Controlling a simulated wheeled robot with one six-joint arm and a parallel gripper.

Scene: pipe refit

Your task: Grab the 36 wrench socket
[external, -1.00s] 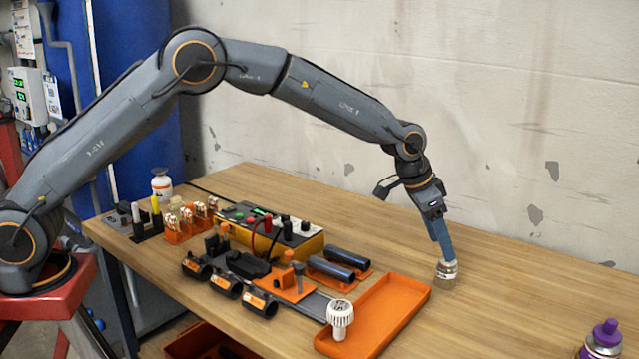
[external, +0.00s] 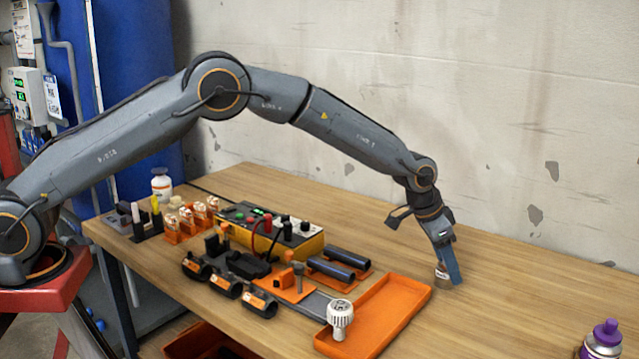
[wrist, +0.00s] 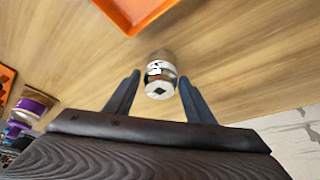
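The wrench socket (wrist: 160,78) is a small metal cylinder with a label band and a square hole in its near end. In the wrist view it lies between my two fingers, with a gap showing on each side. In the external view the socket (external: 441,272) stands on the table right of the orange tray, partly hidden by a finger. My gripper (external: 449,268) is open around it, fingertips low near the tabletop. The gripper (wrist: 158,80) also shows open in the wrist view. The number on the socket is too small to read.
A purple-capped can (external: 604,342) stands at the lower right. The table (external: 520,290) right of my gripper is clear.

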